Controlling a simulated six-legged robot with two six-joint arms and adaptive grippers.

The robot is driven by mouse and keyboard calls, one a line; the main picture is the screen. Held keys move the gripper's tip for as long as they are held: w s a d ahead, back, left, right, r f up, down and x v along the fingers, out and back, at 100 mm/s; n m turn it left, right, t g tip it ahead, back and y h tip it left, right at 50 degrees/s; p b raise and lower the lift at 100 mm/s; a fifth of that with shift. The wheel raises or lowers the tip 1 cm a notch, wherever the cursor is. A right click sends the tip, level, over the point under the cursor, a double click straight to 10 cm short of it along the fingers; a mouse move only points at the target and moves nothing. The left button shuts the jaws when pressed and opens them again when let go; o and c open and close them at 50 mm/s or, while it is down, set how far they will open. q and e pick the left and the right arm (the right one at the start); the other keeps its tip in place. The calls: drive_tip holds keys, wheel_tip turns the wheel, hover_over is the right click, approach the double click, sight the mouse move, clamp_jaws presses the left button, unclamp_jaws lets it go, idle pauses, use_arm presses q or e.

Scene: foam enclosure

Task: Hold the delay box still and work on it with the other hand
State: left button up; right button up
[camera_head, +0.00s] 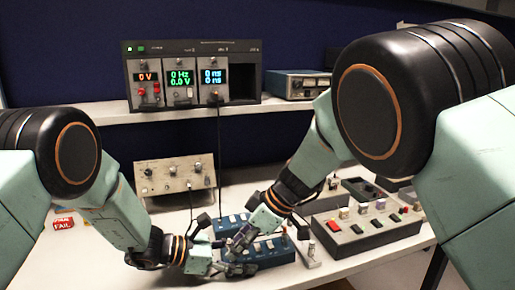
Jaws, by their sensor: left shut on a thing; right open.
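A blue box with small switches on top, which looks like the delay box (270,258), lies on the bench at the lower middle. My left gripper (232,268) reaches in from the left and is shut on its left end. My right gripper (238,243) is open and points down at the top of the box near the same end. The fingers hide part of the box, and I cannot tell whether the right fingers touch it. A second, similar blue box (228,223) sits just behind.
A grey box with coloured buttons (345,235) stands close on the right. A beige box with knobs (160,181) is behind. An instrument rack (190,48) sits on the shelf, with a cable (219,140) hanging down. A red FAIL tag (63,224) lies left. The front-left bench is clear.

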use_arm(q)
drive_tip(key=shift+f, duration=0.1)
use_arm(e)
drive_tip(key=shift+s+d+r, duration=0.1)
drive_tip(key=shift+d+r, duration=0.1)
drive_tip(key=shift+r, duration=0.55)
drive_tip(key=shift+s+d+r, duration=0.1)
drive_tip(key=shift+d+r, duration=0.15)
drive_tip(key=shift+r, duration=0.45)
drive_tip(key=shift+s+d+r, duration=0.1)
drive_tip(key=shift+d+r, duration=0.1)
drive_tip(key=shift+r, duration=0.55)
drive_tip(key=v, duration=0.7)
drive_tip(key=shift+d, duration=0.35)
drive_tip(key=shift+f, duration=0.15)
use_arm(q)
drive_tip(key=o, duration=1.6)
drive_tip(key=shift+w, duration=0.1)
drive_tip(key=shift+o, duration=0.2)
drive_tip(key=shift+a, duration=0.1)
drive_tip(key=v, duration=1.2)
